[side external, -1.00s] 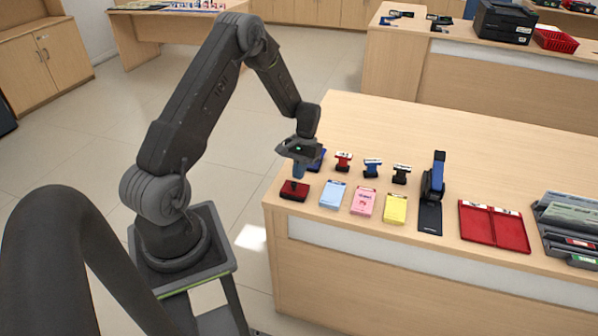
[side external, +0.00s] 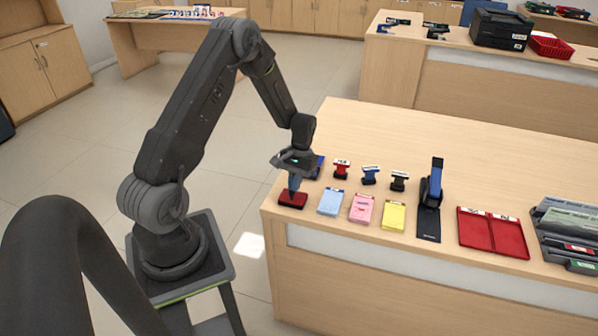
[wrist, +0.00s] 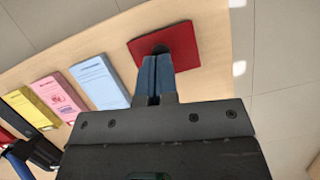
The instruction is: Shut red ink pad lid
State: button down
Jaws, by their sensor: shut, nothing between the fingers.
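The red ink pad (side external: 293,201) lies on the counter near its left front corner. In the wrist view the red pad (wrist: 183,45) shows as a flat red square with a dark round spot by my fingertips. I cannot tell from these views whether its lid is fully down. My gripper (side external: 293,190) is shut and empty, pointing down, with its fingertips at or just above the pad. In the wrist view the blue fingers of my gripper (wrist: 155,62) are together at the pad's near edge. The fingers hide part of the pad.
Light blue (side external: 331,201), pink (side external: 363,208) and yellow (side external: 394,216) pads lie to the right. Behind stand red (side external: 341,169), blue (side external: 370,174) and black (side external: 399,180) stamps. A blue item (side external: 318,167) sits behind my gripper.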

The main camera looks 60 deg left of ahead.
jog(key=w+a, duration=0.1)
jog(key=w, duration=0.1)
jog(key=w+a+r, duration=0.1)
jog(key=shift+w+a+r, duration=0.1)
jog(key=shift+w+a, duration=0.25)
jog(key=w+a+f+v, duration=0.1)
jog(key=v, duration=0.9)
jog(key=x, duration=0.9)
jog(key=shift+s+d+f, duration=0.1)
jog(key=shift+s+f, duration=0.1)
jog(key=shift+f, duration=0.05)
jog(key=shift+s+d+f, duration=0.25)
jog(key=shift+s+d, duration=0.6)
jog(key=shift+s, duration=0.3)
jog(key=shift+s+d, duration=0.35)
jog(key=shift+s, duration=0.1)
jog(key=shift+s+d+f, duration=0.1)
jog(key=shift+s+d, duration=0.6)
jog(key=shift+s, duration=0.1)
